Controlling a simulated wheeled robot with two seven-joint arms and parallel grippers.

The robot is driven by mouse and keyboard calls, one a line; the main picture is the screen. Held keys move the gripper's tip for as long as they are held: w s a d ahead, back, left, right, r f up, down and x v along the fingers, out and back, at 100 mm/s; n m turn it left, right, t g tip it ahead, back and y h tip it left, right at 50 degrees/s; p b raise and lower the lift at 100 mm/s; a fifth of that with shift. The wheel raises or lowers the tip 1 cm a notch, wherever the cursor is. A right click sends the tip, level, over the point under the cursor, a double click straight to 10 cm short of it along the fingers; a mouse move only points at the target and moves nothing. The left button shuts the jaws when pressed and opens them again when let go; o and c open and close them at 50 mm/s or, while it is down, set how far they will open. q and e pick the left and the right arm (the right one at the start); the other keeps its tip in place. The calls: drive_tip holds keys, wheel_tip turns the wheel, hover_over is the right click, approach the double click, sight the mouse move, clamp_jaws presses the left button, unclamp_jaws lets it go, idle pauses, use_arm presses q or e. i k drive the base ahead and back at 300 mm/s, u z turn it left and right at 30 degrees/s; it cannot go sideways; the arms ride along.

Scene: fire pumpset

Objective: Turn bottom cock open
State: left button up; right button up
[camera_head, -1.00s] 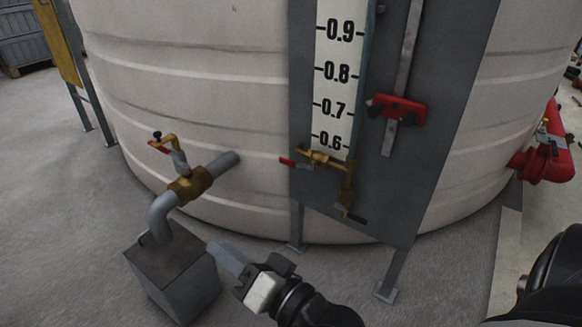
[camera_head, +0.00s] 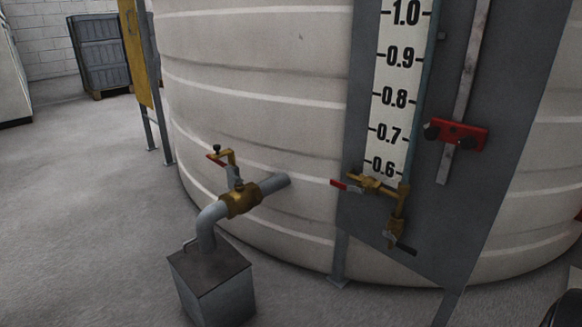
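Brass gauge piping sits at the foot of the white level scale (camera_head: 398,97). Its upper cock has a red lever (camera_head: 345,186) pointing left from a brass body (camera_head: 380,186). Below it hangs a lower brass cock (camera_head: 395,232) with a black lever (camera_head: 405,249) pointing down to the right. A separate brass valve (camera_head: 240,200) on the grey outlet pipe (camera_head: 208,222) has a raised lever with a red end (camera_head: 216,160). Neither gripper shows; only a dark part, probably of my arm, shows at the lower right corner.
The large pale tank (camera_head: 270,110) fills the middle, with a grey panel (camera_head: 460,215) on its front. A grey box (camera_head: 215,285) stands under the outlet pipe. A red clamp (camera_head: 458,135) is on the panel. The floor (camera_head: 80,220) at left is clear.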

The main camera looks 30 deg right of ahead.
sight(333, 183)
drive_tip(key=z, duration=0.3)
drive_tip(key=i, duration=1.2)
drive_tip(key=z, duration=0.75)
